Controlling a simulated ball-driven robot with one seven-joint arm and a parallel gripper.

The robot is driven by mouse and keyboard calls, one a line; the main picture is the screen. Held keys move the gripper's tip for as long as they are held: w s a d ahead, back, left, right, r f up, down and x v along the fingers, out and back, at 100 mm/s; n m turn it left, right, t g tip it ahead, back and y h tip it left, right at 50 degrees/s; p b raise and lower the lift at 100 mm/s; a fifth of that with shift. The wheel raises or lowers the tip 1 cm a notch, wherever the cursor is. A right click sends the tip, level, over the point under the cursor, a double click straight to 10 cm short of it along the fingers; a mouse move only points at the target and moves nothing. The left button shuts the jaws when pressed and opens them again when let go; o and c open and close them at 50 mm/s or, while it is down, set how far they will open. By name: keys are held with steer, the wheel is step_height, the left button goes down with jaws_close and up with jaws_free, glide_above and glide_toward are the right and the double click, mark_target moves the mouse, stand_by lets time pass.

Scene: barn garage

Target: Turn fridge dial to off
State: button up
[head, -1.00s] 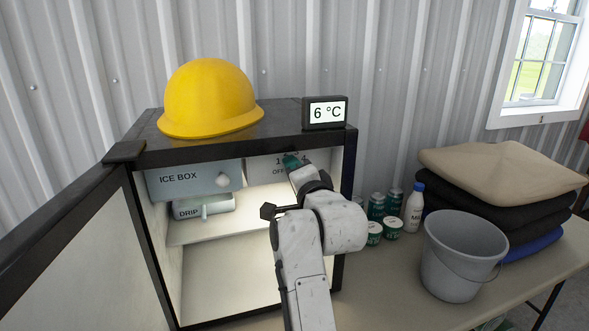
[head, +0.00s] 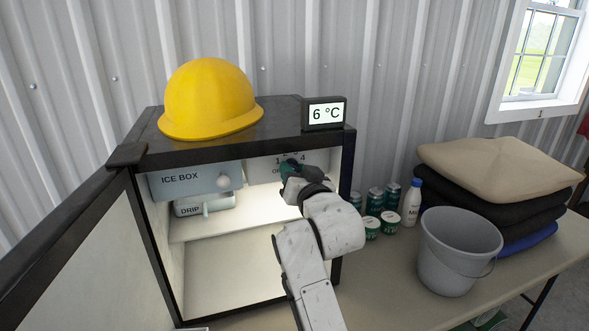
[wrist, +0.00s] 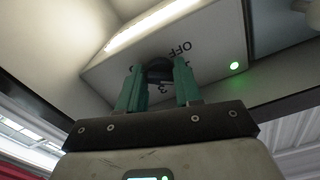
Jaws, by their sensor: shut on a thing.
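The open fridge (head: 345,215) stands on the table with a pale control panel under its top, lettered with "OFF" and numbers. My gripper (head: 290,167) reaches inside it at this panel and hides most of the dial in the head view. In the wrist view, the dark round dial (wrist: 158,70) sits between the two green fingers of my gripper (wrist: 160,80), which are shut on it. The "OFF" label (wrist: 180,48) is just above and right of the dial. I cannot tell exactly where the dial's pointer is.
The panel has a lit green lamp (wrist: 235,66). A display (head: 324,113) on the fridge reads 6 °C, beside a yellow hard hat (head: 211,98). An ice box (head: 185,181) and drip tray (head: 203,203) are left inside. Cans, a bottle (head: 412,203) and bucket (head: 455,255) stand right.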

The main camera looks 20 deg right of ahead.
steer(key=n+p, duration=0.1)
steer(key=n, duration=0.2)
steer(key=n+p, duration=0.1)
steer(key=n, duration=0.3)
steer(key=n+p, duration=0.1)
steer(key=n, duration=0.2)
steer(key=shift+d+f+n, duration=0.15)
steer(key=shift+f+n, duration=0.1)
steer(key=shift+n, duration=0.05)
stand_by(0.4)
steer(key=o, duration=0.7)
steer(key=shift+c, duration=0.2)
steer(key=o, duration=0.4)
steer(key=shift+r, duration=0.15)
steer(key=shift+c, duration=0.2)
steer(key=shift+s, duration=0.1)
steer(key=s, duration=1)
steer(key=shift+s+b, duration=0.3)
steer(key=shift+b, duration=0.05)
